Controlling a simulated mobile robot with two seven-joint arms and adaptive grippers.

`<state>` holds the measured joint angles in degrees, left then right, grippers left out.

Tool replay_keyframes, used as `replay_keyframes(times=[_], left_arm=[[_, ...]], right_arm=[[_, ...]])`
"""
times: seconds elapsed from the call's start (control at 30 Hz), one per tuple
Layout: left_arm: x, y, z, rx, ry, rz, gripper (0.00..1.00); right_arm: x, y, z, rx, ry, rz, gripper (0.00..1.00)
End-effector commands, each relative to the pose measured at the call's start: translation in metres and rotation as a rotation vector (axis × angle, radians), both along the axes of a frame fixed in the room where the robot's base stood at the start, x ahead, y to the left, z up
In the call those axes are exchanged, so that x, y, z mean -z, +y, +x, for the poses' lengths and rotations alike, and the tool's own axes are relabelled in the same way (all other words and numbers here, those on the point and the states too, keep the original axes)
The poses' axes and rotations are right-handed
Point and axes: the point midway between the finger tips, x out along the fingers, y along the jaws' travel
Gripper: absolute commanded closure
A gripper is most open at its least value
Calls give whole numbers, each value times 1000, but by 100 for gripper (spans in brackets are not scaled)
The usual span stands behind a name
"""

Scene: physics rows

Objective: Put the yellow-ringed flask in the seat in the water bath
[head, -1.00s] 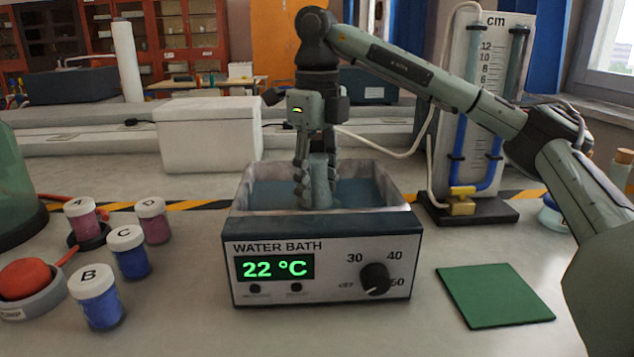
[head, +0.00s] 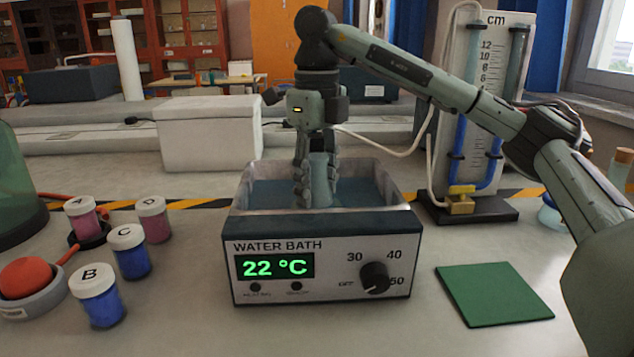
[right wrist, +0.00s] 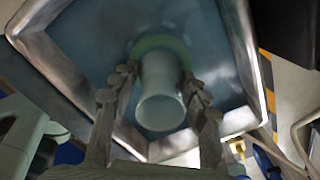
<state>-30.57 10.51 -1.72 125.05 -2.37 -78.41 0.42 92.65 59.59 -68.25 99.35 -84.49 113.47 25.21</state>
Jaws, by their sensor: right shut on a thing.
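The water bath (head: 320,226) stands in the middle of the bench, with blue water inside and a display reading 22 °C. My right gripper (head: 317,192) points down into the bath from above. In the right wrist view its fingers (right wrist: 160,88) are shut on the pale neck of a flask (right wrist: 160,108). A yellow-green ring (right wrist: 162,46) shows around the flask, farther down. My left gripper is not in view.
Several lidded jars (head: 128,252) stand left of the bath, near a red-topped device (head: 28,280). A green mat (head: 494,294) lies to the right. A manometer stand (head: 468,208) is behind right, and a white box (head: 210,134) is behind the bath.

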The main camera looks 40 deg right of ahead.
Motion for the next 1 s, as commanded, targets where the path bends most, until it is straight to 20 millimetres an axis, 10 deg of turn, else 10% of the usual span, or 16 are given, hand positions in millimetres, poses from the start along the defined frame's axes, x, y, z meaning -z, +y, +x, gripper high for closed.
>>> replay_keyframes(times=[0.53,0.57,0.6,0.73,1.0], left_arm=[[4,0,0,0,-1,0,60],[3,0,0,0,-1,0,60],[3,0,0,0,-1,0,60],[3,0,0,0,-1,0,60],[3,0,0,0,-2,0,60]], right_arm=[[6,0,0,0,-2,1,100],[6,0,0,0,-2,1,53],[6,0,0,0,-2,1,48],[6,0,0,0,-2,1,32],[7,0,0,0,1,0,31]])
